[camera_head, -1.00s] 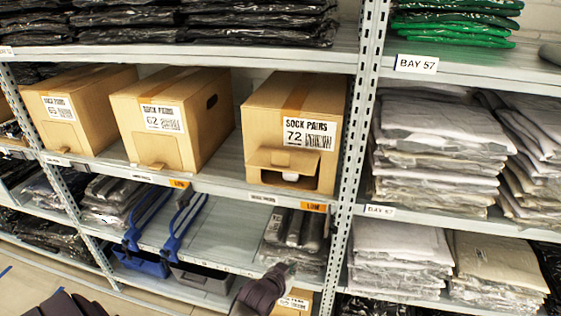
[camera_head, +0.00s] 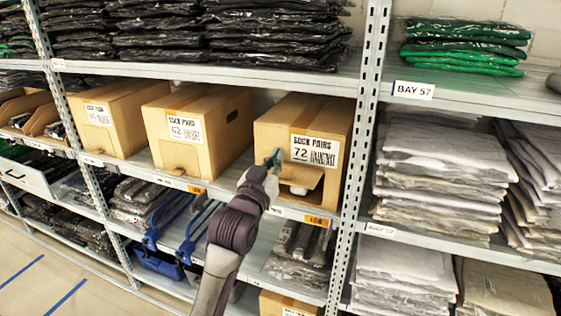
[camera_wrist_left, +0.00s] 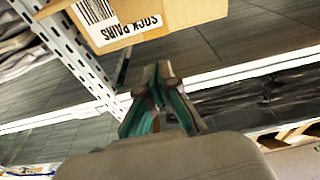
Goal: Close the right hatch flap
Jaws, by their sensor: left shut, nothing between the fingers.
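The sock-pairs box marked 72 (camera_head: 335,130) is the rightmost of three cardboard boxes on the middle shelf. Its hatch flap (camera_head: 305,174) sticks outward below the label, over an opening with something white (camera_head: 299,190) inside. My left gripper (camera_head: 274,158) is shut and empty, in front of the box's front face by the flap's upper left; I cannot tell whether it touches. In the left wrist view, the shut fingertips (camera_wrist_left: 163,72) are below a box face with a sock-pairs label (camera_wrist_left: 118,18), seen upside down; the flap is not clear there. My right gripper is not in view.
Boxes 62 (camera_head: 200,130) and its left neighbour (camera_head: 112,115) stand to the left on the same shelf. A perforated upright (camera_head: 362,130) rises close to the right of box 72. Blue folded items (camera_head: 195,228) and bagged garments (camera_head: 300,250) lie on the shelf below.

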